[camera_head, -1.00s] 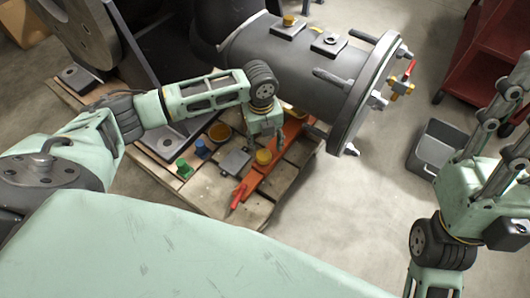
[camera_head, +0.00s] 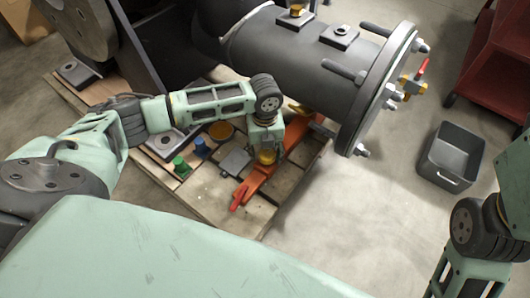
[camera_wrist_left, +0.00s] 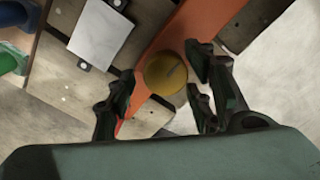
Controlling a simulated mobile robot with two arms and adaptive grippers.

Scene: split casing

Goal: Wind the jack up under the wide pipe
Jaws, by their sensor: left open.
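The wide grey pipe (camera_head: 305,65) with its bolted end flange (camera_head: 378,88) lies across the upper middle of the head view. The orange jack (camera_head: 254,183) sits on the wooden pallet below it, with a red handle at its near end. Its yellow round knob (camera_wrist_left: 166,73) shows in the left wrist view. My left gripper (camera_head: 266,155) points down over this knob. In the wrist view its fingers (camera_wrist_left: 165,85) are open, one on each side of the knob, with gaps visible. In the head view the gripper partly hides the knob. My right gripper is not in view.
A grey bin (camera_head: 452,156) and a red cart (camera_head: 494,65) stand on the right. The floor between pallet and bin is clear.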

